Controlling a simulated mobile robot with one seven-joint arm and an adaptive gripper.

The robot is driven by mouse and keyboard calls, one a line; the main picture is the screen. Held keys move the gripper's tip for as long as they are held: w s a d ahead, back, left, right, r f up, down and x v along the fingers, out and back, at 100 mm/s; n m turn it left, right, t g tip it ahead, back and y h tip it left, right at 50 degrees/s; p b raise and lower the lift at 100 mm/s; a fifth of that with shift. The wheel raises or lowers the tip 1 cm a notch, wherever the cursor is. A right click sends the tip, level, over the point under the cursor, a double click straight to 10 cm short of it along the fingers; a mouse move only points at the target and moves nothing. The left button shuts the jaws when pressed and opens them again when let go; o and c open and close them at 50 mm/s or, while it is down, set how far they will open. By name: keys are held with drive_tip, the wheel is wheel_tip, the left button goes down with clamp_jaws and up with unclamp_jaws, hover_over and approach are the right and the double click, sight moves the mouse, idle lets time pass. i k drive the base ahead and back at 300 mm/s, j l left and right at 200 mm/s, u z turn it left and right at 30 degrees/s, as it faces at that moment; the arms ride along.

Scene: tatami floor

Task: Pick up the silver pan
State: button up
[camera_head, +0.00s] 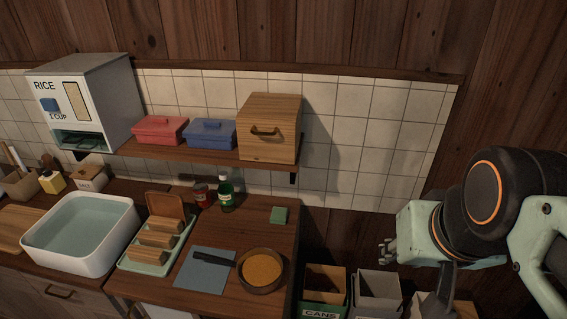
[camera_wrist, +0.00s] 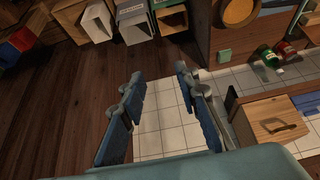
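A round pan (camera_head: 262,270) with a dark handle lies on the wooden counter, its handle pointing left over a blue-grey mat. Its inside looks orange-brown; I see no clear silver colour. Part of the round orange-brown pan also shows at the top of the wrist view (camera_wrist: 238,10). My gripper (camera_head: 386,251) is to the right of the counter, apart from the pan. In the wrist view my gripper (camera_wrist: 156,78) has its two blue-padded fingers spread with nothing between them.
The blue-grey mat (camera_head: 205,268), a tray of wooden blocks (camera_head: 147,268), a green bottle (camera_head: 226,195), a red can (camera_head: 202,194) and a green sponge (camera_head: 279,215) are near the pan. A shelf (camera_head: 210,161) with boxes hangs above. Bins (camera_head: 325,310) stand right of the counter.

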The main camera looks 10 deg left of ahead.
sight(260, 271)
drive_tip(key=i+u, duration=0.15)
drive_tip(key=u, duration=0.35)
drive_tip(key=i+u, duration=0.15)
drive_tip(key=u, duration=0.3)
drive_tip(key=j, duration=0.05)
